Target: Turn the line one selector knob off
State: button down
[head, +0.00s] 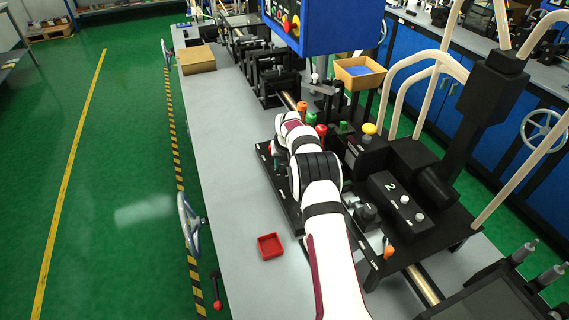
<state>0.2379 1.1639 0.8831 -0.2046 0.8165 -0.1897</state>
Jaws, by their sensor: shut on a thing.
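My gripper (276,155) is small and dark at the far end of my white and maroon arm. It points down over the left part of a black control panel (291,213) on the grey bench. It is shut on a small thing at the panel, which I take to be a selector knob. The knob itself is hidden by the gripper and the wrist, so its pointer direction cannot be read. My forearm covers much of the panel's middle, and the labels there are too small to read.
A red tray (270,246) sits on the bench left of my arm. Orange, red and green knobs stand behind the panel, with a yellow knob (369,128). A black box marked 2 (396,203) stands to the right. A blue cabinet (325,22) overhangs the back.

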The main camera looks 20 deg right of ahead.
jog(key=m, duration=0.2)
jog(key=m+h, duration=0.1)
jog(key=m, duration=0.1)
jog(key=shift+w+a+g+h, duration=0.1)
jog(key=shift+a+g+h, duration=0.05)
jog(key=shift+g+h, duration=0.15)
jog(key=shift+m+g+h, duration=0.5)
jog(key=shift+m, duration=1.5)
jog(key=c, duration=0.5)
grip_release()
jog(key=v, duration=1.5)
jog(key=shift+a+r, duration=0.2)
jog(key=shift+r, duration=0.2)
